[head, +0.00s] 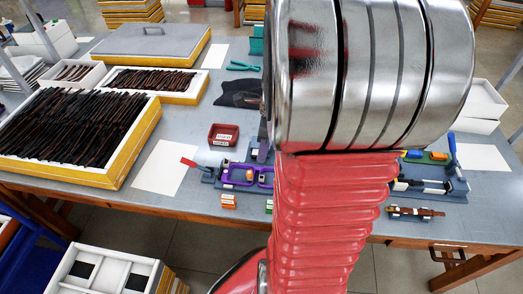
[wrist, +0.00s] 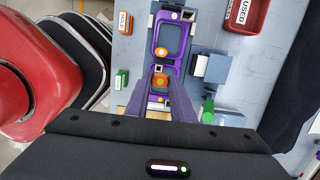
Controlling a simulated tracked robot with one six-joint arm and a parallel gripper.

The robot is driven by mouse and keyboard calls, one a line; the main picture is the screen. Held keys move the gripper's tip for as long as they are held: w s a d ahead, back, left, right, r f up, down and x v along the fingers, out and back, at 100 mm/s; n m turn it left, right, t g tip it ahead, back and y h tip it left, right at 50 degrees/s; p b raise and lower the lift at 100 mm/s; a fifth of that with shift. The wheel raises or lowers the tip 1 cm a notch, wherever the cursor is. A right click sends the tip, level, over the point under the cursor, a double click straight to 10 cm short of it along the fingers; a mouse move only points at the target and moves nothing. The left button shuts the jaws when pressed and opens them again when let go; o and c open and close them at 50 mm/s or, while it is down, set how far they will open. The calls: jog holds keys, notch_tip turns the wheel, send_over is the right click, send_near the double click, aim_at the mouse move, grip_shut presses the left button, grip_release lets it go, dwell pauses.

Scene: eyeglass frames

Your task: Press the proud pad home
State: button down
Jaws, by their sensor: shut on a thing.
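A purple eyeglass frame (wrist: 158,42) lies along a blue-grey holder in the wrist view. It also shows in the head view (head: 229,183), left of my arm. One round orange pad (wrist: 161,53) sits near its middle. A second orange pad (wrist: 160,82) shows between my fingertips. My gripper (wrist: 160,76) reaches over the frame from below in the wrist view, its fingers shut on this second pad. In the head view my arm hides most of the gripper and the right part of the frame. I cannot tell how high either pad stands.
A dark red labelled tray (head: 223,135) stands behind the frame. Small orange (head: 228,201) and green blocks lie in front of it. A grey block (wrist: 212,68) stands right of the frame. Yellow-sided trays of dark frames (head: 80,130) fill the table's left. White paper (head: 160,166) lies flat between.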

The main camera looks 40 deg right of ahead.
jog(key=shift+f, duration=0.15)
send_over(263, 180)
jog(key=shift+w+d+f, duration=0.1)
jog(key=shift+w+f, duration=0.05)
jog(key=shift+f, duration=1.15)
jog(key=shift+w+d+f, duration=0.1)
jog(key=shift+f, duration=1.25)
jog(key=shift+w+d+f, duration=0.1)
jog(key=shift+w+f, duration=0.05)
jog(key=shift+f, duration=1.15)
jog(key=shift+f, duration=1.15)
jog(key=c, duration=1.5)
grip_release()
jog(key=shift+o, duration=0.2)
notch_tip(263, 180, up, 7)
jog(key=shift+s+d, duration=0.3)
jog(key=shift+s, duration=0.15)
